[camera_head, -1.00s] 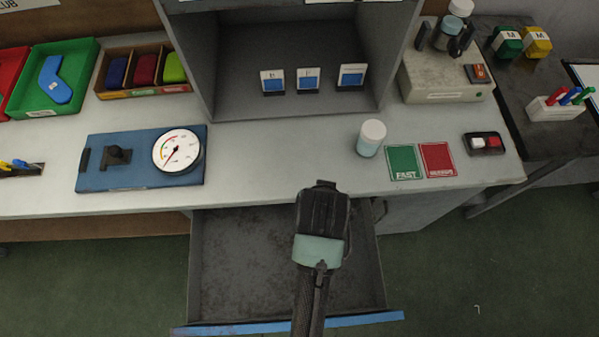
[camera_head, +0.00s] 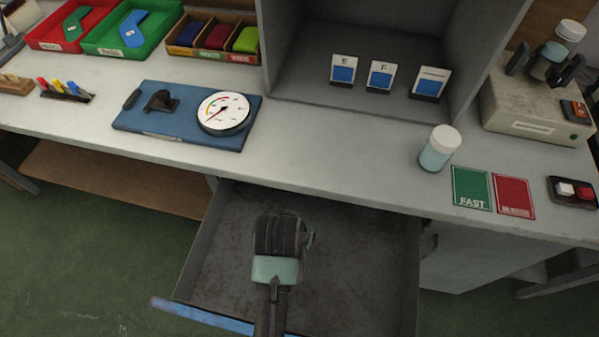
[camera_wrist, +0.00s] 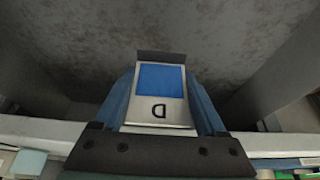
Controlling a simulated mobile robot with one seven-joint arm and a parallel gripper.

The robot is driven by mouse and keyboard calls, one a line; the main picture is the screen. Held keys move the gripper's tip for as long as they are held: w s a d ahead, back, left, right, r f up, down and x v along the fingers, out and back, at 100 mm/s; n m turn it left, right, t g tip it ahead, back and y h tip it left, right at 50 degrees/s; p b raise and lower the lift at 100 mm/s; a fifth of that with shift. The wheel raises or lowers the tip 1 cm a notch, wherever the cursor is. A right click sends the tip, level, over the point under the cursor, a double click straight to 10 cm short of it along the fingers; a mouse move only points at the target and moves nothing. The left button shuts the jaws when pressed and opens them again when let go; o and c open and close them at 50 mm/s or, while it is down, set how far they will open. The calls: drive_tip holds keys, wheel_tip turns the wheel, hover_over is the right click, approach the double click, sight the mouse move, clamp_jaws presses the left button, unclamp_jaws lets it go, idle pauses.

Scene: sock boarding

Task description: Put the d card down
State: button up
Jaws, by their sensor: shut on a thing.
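The d card (camera_wrist: 160,95) is white with a blue square and a letter D, and a dark strip at its far edge. In the wrist view it sits between the two blue fingers of my gripper (camera_wrist: 165,100), which is shut on it. In the head view my gripper (camera_head: 279,240) is over the open drawer (camera_head: 360,250), in front of the counter edge. The card is hidden there by my wrist. The wrist view shows the drawer's dark floor beyond the card. I cannot tell the card's height above it.
Cards E (camera_head: 343,70), F (camera_head: 380,76) and a third card (camera_head: 429,83) stand in the grey booth (camera_head: 300,60). A blue gauge board (camera_head: 165,125), a capped jar (camera_head: 440,150), a green FAST card (camera_head: 471,188) and a red card (camera_head: 513,196) are on the counter. The visible drawer floor looks empty.

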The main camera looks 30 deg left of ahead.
drive_tip(key=shift+f+b, duration=0.45)
drive_tip(key=shift+f, duration=2.25)
drive_tip(key=shift+f, duration=0.2)
drive_tip(key=o, duration=1.3)
drive_tip(key=shift+c, duration=0.2)
drive_tip(key=shift+r, duration=0.1)
drive_tip(key=shift+r, duration=0.1)
